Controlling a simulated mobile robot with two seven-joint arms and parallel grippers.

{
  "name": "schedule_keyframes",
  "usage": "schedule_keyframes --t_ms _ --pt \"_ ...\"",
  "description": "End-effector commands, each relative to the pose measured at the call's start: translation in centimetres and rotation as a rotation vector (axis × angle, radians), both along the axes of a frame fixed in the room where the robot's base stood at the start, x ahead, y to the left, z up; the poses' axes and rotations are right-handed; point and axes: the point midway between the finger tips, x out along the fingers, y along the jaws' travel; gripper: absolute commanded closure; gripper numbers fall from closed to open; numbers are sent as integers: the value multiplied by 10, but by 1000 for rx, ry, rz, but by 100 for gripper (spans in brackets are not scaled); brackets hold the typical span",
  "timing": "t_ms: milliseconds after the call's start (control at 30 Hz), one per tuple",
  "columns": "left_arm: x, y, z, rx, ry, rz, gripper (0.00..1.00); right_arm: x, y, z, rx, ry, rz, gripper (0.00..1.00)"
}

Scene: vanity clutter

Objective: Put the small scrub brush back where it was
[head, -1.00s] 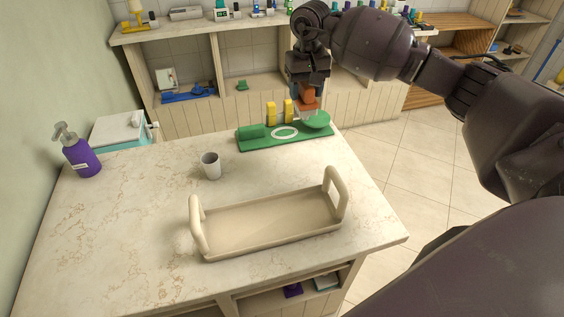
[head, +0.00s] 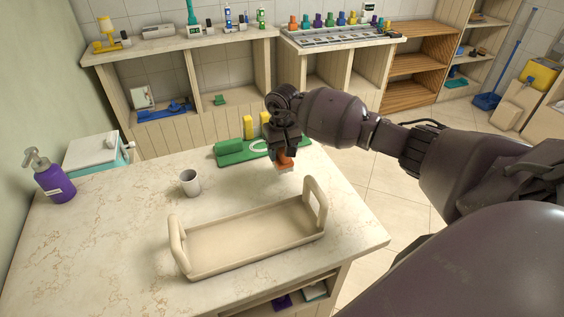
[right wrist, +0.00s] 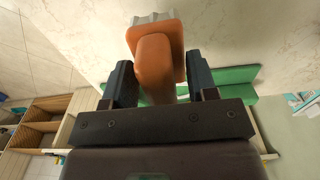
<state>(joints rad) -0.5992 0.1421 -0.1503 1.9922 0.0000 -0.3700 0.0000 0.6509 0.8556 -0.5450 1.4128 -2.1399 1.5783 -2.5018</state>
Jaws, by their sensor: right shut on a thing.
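The small scrub brush (head: 285,163) has an orange body and pale bristles pointing down. My right gripper (head: 284,150) is shut on it and holds it above the marble counter, between the green holder and the beige tray. In the right wrist view the brush's orange handle (right wrist: 155,65) sits between the two dark fingers (right wrist: 160,85). The beige two-handled tray (head: 250,240) is empty, in front of the brush. My left gripper is not in view.
A grey-white cup (head: 190,183) stands left of the brush. A purple pump bottle (head: 53,178) and a white-topped teal box (head: 95,152) are at the left. Two yellow blocks (head: 247,127) stand by the green holder. The counter's left half is mostly clear.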

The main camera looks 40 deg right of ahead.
Motion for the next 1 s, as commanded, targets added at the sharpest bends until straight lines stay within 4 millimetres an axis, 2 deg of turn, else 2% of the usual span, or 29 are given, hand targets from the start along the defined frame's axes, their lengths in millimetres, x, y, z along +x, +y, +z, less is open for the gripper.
schedule_keyframes --t_ms 367,800,833,967,1000 --pt "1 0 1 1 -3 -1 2 0 1 -41 2 1 0 66" --pt "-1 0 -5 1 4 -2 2 0 0 -47 -1 0 1 66" --pt "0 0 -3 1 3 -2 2 0 0 -46 0 0 1 43" --pt "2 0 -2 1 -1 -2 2 0 0 -45 0 0 1 23" --pt "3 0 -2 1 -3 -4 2 0 0 -45 0 -1 1 22"
